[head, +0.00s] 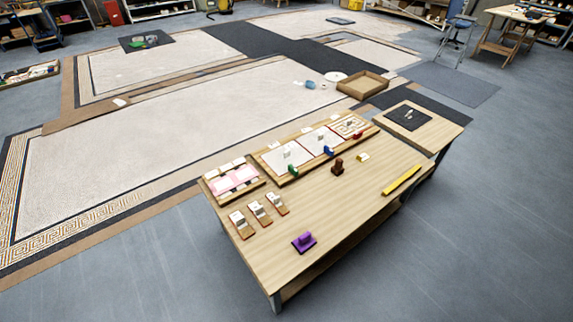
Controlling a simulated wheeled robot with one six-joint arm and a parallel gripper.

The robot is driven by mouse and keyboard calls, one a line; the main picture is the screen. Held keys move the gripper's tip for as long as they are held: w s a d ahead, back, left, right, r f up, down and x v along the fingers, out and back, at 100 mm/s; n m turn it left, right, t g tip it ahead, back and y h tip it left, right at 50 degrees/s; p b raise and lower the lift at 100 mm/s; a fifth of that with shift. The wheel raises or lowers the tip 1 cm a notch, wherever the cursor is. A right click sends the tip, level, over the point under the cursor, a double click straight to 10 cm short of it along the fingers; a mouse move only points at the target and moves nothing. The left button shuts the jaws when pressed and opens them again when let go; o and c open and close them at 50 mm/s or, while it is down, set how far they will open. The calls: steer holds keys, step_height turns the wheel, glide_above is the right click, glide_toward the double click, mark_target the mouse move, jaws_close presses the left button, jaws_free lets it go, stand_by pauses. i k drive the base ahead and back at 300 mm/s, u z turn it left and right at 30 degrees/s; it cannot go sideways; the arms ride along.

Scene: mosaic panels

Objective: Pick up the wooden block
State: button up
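A dark reddish-brown block (338,166) stands on the wooden table (330,215), just in front of the long panel tray. It looks like the wooden block, though its fine shape is too small to tell. A small pale-yellow piece (362,157) lies to its right. My gripper is not in view, so its distance from the block cannot be seen.
A long wooden tray (291,178) with mosaic panels and green and blue pieces lies behind the block. A pink-panelled tray (210,176), several small card stands, a purple piece (304,243) and a yellow bar (401,180) share the table. The front middle is clear.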

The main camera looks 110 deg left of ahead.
mark_target(338, 170)
steer(key=u, duration=1.8)
steer(key=i, duration=3.25)
steer(key=u, duration=3.8)
steer(key=i, duration=0.5)
